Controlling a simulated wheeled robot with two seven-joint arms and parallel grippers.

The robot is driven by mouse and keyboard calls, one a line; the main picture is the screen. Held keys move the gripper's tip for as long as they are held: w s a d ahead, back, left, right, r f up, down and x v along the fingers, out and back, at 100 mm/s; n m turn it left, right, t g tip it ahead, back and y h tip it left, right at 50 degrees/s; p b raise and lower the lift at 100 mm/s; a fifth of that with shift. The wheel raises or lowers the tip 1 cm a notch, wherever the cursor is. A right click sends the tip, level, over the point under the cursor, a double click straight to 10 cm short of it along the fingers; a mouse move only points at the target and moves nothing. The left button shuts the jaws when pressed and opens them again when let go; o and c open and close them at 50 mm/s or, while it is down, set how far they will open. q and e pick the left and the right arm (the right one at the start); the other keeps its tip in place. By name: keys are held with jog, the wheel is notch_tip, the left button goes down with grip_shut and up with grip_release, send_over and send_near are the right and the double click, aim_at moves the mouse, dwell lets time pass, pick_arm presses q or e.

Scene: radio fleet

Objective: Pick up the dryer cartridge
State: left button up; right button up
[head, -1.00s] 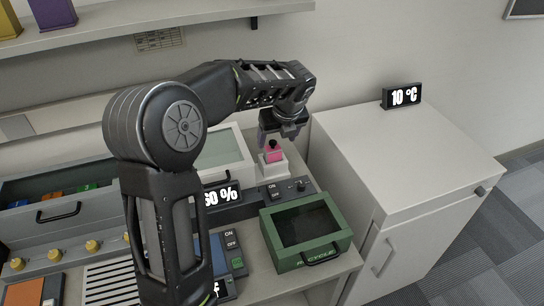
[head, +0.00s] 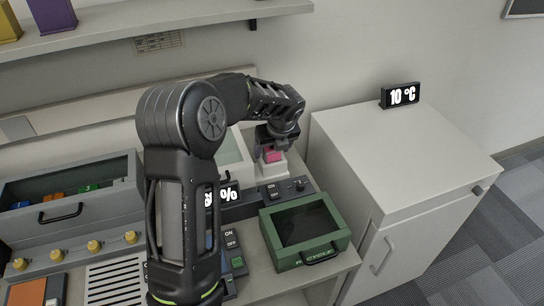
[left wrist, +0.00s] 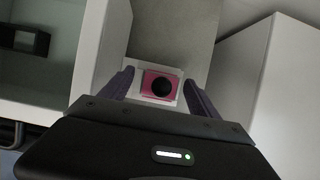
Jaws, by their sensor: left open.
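The dryer cartridge (head: 272,155) is a small pink block sitting on a white stand (head: 273,169) at the back of the bench. In the left wrist view the cartridge (left wrist: 159,86) shows from above with a round black knob on top. My left gripper (head: 271,148) is right above it and around its upper part, pointing down. In the left wrist view the open fingers (left wrist: 159,92) stand on either side of the cartridge, with small gaps. The gripper hides the cartridge's top in the head view. My right gripper is in neither view.
A white box with a glass lid (head: 232,150) stands close left of the stand. A green box (head: 305,232) is nearer. A white cabinet (head: 400,160) with a 10 °C display (head: 401,96) is to the right.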

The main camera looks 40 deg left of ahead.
pick_arm(q)
jog(key=shift+c, duration=0.5)
grip_shut()
dwell(0.7)
jog(key=shift+r, duration=0.1)
notch_tip(320, 180, up, 10)
jog(key=shift+f+b, duration=0.1)
jog(key=shift+b, duration=0.25)
dwell(0.6)
